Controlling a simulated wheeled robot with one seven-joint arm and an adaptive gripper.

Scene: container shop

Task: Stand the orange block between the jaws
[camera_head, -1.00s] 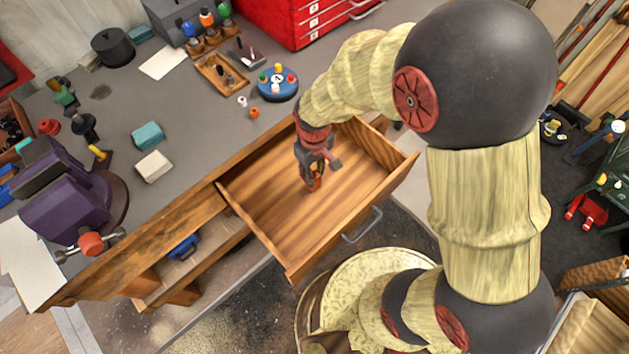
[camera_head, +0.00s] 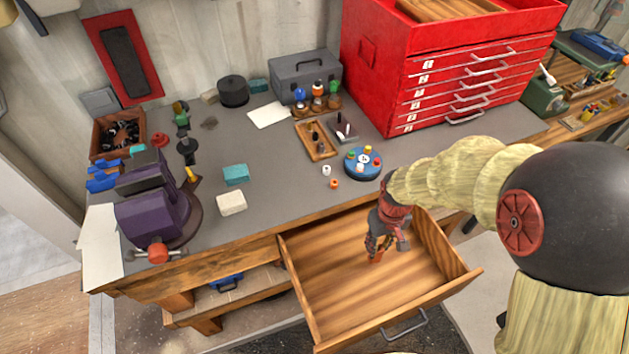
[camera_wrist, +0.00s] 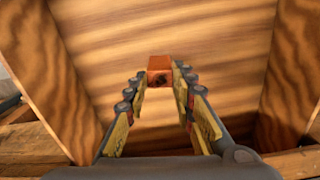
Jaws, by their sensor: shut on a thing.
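The orange block (camera_wrist: 160,66) sits between the fingertips of my gripper (camera_wrist: 161,80) in the wrist view. In the head view my gripper (camera_head: 376,243) points down inside the open wooden drawer (camera_head: 335,300), with a bit of the orange block (camera_head: 376,257) showing at its tips. My gripper is shut on the block. I cannot tell whether the block touches the drawer floor. The purple vise (camera_head: 153,217) stands at the left end of the bench, away from my gripper. The gap between its jaws is hard to make out.
The drawer walls surround my gripper. On the grey bench top (camera_head: 270,190) lie a white block (camera_head: 231,204), a teal block (camera_head: 235,174) and a blue round holder (camera_head: 363,163). A red tool chest (camera_head: 450,70) stands at the back right. An orange-red knob (camera_head: 158,253) sticks out from the vise.

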